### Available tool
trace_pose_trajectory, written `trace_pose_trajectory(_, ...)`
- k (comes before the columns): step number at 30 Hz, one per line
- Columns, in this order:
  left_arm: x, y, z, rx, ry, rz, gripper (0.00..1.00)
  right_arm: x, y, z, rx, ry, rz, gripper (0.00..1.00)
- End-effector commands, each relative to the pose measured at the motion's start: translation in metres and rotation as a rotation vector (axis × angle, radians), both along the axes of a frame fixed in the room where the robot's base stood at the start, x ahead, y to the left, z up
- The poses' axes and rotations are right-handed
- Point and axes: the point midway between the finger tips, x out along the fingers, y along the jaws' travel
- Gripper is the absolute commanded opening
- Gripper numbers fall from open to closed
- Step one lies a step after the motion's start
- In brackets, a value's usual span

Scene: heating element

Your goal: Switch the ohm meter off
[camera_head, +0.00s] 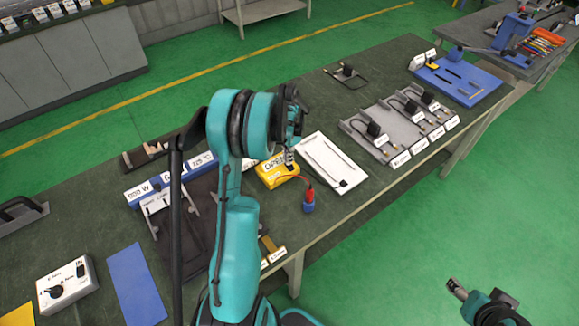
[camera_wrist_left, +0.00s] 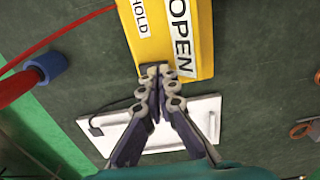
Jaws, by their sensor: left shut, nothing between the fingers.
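The ohm meter is a yellow box (camera_head: 277,170) near the front edge of the table, with a white "OPEN" label on top. In the left wrist view the yellow box (camera_wrist_left: 205,35) shows "OPEN" and "HOLD" labels. My left gripper (camera_head: 290,156) is shut and empty, pointing down at the meter. In the left wrist view its fingertips (camera_wrist_left: 160,76) are at the box's near edge, over a small dark part; I cannot tell if they touch it. My right gripper (camera_head: 457,288) is at the lower right, off the table, too small to read.
A red and blue probe (camera_head: 309,201) on a red lead lies beside the meter. A white board (camera_head: 332,162) lies right of it. Grey trays (camera_head: 372,143) and a blue tray (camera_head: 461,82) stand farther right. A white switch box (camera_head: 67,284) is at the left.

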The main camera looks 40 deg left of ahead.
Motion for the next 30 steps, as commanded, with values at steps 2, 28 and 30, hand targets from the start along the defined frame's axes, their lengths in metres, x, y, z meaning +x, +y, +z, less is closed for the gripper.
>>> trace_pose_trajectory(2, 0.000, 0.000, -0.002, 0.000, 0.000, 0.000, 0.00, 0.000, 0.000, -0.002, 0.000, 0.000, 0.000, 0.61)
trace_pose_trajectory(28, 0.000, 0.000, -0.001, 0.000, 0.000, 0.000, 0.00, 0.000, 0.000, -0.002, 0.000, 0.000, 0.000, 0.61)
trace_pose_trajectory(30, 0.000, 0.000, 0.005, 0.000, 0.000, 0.000, 0.00, 0.000, 0.000, 0.002, 0.000, 0.000, 0.000, 0.61)
